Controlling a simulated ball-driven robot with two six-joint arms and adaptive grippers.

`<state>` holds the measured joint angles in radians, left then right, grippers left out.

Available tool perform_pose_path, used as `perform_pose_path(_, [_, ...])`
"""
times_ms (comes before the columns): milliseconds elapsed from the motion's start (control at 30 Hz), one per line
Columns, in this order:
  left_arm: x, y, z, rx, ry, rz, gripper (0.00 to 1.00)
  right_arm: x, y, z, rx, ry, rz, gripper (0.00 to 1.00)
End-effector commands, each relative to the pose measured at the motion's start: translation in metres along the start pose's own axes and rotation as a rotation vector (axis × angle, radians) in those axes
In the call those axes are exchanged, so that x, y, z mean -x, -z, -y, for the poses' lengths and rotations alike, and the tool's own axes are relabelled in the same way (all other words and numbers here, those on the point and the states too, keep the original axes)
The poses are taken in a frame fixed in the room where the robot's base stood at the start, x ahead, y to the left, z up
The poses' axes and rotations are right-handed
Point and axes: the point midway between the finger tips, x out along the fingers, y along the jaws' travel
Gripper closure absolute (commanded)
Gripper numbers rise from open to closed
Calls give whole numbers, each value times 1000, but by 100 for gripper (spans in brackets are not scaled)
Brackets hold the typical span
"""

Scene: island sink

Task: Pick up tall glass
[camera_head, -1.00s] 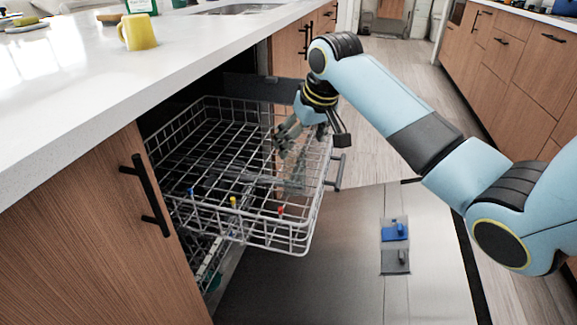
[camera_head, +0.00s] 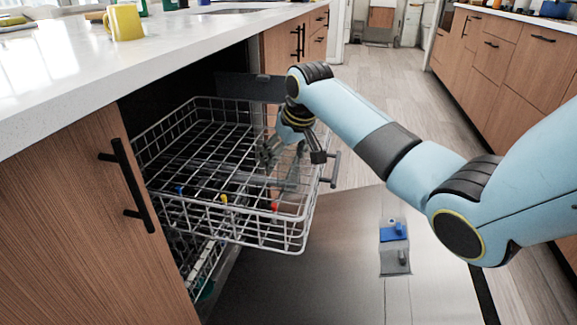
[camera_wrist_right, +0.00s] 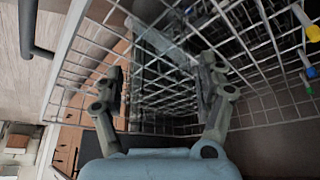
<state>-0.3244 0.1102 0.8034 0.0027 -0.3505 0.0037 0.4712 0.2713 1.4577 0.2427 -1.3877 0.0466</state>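A clear tall glass (camera_wrist_right: 165,45) shows faintly in the right wrist view, lying across the picture beyond my fingertips. In the head view a see-through shape (camera_head: 287,173), likely the same glass, is at the right end of the dishwasher's upper rack (camera_head: 225,240). My right gripper (camera_head: 292,155) is over that end of the rack, pointing down. In the right wrist view its two fingers (camera_wrist_right: 162,72) stand wide apart with rack wires visible between them. I cannot tell whether either finger touches the glass. My left gripper is not in view.
The rack's wire walls and front handle (camera_head: 331,170) are close to my right gripper. The open dishwasher door (camera_head: 330,270) lies below. A white counter (camera_head: 90,85) with a yellow mug (camera_head: 125,23) overhangs the left. Floor is clear at the upper right.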

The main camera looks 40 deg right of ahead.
Motion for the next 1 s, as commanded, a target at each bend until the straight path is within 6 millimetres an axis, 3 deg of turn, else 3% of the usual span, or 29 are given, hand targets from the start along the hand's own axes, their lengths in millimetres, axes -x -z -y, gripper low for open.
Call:
perform_pose_path(33, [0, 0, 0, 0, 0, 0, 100, 0, 0, 0, 0, 0, 0, 36])
perform_pose_path(467, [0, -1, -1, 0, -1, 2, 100, 0, -1, 0, 0, -1, 1, 90])
perform_pose_path(767, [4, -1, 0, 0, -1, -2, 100, 8, 4, -1, 0, -1, -2, 90])
perform_pose_path(1000, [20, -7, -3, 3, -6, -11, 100, 55, 26, -1, 0, -1, -7, 90])
